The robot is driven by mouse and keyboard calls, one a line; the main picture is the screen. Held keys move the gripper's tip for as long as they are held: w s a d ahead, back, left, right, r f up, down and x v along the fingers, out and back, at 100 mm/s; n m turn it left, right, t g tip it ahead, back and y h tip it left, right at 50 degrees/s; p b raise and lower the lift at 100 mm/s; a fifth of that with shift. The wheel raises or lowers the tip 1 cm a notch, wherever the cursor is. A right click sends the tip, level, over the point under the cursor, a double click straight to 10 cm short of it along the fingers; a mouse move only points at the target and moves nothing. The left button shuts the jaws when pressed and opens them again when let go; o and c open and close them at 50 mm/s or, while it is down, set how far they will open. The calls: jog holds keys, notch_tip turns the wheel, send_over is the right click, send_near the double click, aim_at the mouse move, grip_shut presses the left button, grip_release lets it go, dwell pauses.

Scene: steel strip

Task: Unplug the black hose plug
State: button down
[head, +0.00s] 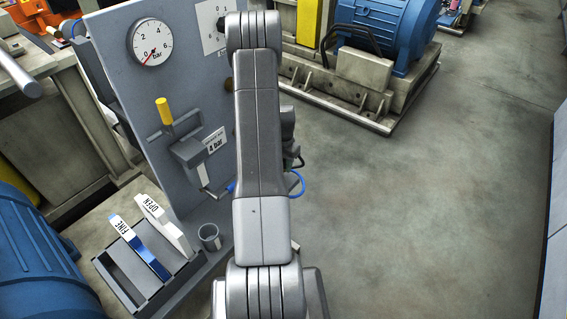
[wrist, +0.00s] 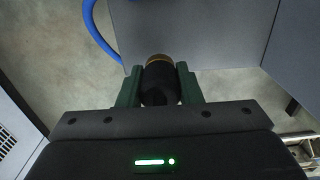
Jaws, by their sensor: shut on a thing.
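In the wrist view my gripper (wrist: 160,88) is shut on the black hose plug (wrist: 160,82), with one green finger on each side of it. The plug has a brass-coloured ring at its far end. Beyond the ring is a grey surface; I cannot tell whether the plug touches it or is seated in anything. A blue hose (wrist: 98,38) curves at the upper left of the wrist view. It also shows beside my arm in the head view (head: 299,184). In the head view my own arm hides the gripper and the plug.
A grey panel (head: 180,80) carries a pressure gauge (head: 151,42) and a yellow-handled valve (head: 164,112). Below it are a rack with FINE and OPEN tags (head: 138,248) and a grey cup (head: 209,237). A blue motor (head: 385,30) stands behind. The floor at right is clear.

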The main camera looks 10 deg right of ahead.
jog(key=shift+f, duration=0.15)
dwell(0.5)
jog(key=shift+f+b, duration=0.3)
jog(key=shift+b, duration=0.15)
jog(key=shift+f+b, duration=1.15)
jog(key=shift+f, duration=0.1)
jog(key=c, duration=0.9)
grip_release()
jog(key=shift+c, duration=0.2)
jog(key=shift+r, duration=0.1)
notch_tip(320, 180, up, 14)
jog(key=shift+f+b, duration=0.15)
jog(key=shift+b, duration=0.65)
jog(key=shift+f, duration=0.1)
